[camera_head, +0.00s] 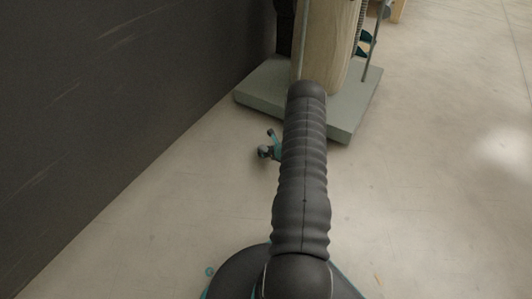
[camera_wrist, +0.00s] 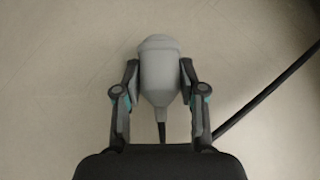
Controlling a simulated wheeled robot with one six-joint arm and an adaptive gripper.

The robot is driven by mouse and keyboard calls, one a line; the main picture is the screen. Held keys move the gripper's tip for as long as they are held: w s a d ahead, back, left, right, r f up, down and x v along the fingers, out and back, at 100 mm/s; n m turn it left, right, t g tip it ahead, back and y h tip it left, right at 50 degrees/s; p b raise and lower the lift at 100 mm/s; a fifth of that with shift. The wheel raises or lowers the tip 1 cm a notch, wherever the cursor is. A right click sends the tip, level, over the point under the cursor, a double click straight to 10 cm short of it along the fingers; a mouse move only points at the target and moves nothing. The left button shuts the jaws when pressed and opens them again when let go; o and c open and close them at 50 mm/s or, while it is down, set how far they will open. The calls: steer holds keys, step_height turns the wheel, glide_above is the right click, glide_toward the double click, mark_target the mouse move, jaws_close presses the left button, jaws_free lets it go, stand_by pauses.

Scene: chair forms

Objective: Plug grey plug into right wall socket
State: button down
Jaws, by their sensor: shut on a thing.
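The grey plug (camera_wrist: 160,72) is held between the two fingers of my gripper (camera_wrist: 160,75) in the wrist view. Its rounded wide end points away from the wrist and its tapered end points back toward it. A dark cord leaves the tapered end. The gripper is shut on the plug's sides, with pale floor behind. In the head view my dark ribbed arm covers the middle, and only a small part of what looks like my gripper (camera_head: 268,148) shows left of the arm. The plug is not clearly seen there. No wall socket shows in either view.
A dark wall (camera_head: 110,90) runs along the left. A grey-green base plate (camera_head: 350,112) with a pale wooden post (camera_head: 328,40) stands on the floor ahead. A dark cable (camera_wrist: 268,90) crosses the right of the wrist view. The floor (camera_head: 440,190) at right is clear.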

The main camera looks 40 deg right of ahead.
steer(key=shift+r+p, duration=1.1)
steer(key=shift+r, duration=1.35)
steer(key=shift+s, duration=0.1)
steer(key=s+d+r+p, duration=0.2)
steer(key=s+d+r, duration=0.2)
steer(key=s, duration=0.6)
steer(key=s+d+r+p, duration=0.2)
steer(key=s+d+r, duration=0.2)
steer(key=s, duration=0.6)
steer(key=shift+d+r, duration=0.2)
steer(key=shift+r, duration=0.8)
stand_by(1.5)
steer(key=shift+s, duration=0.1)
stand_by(0.6)
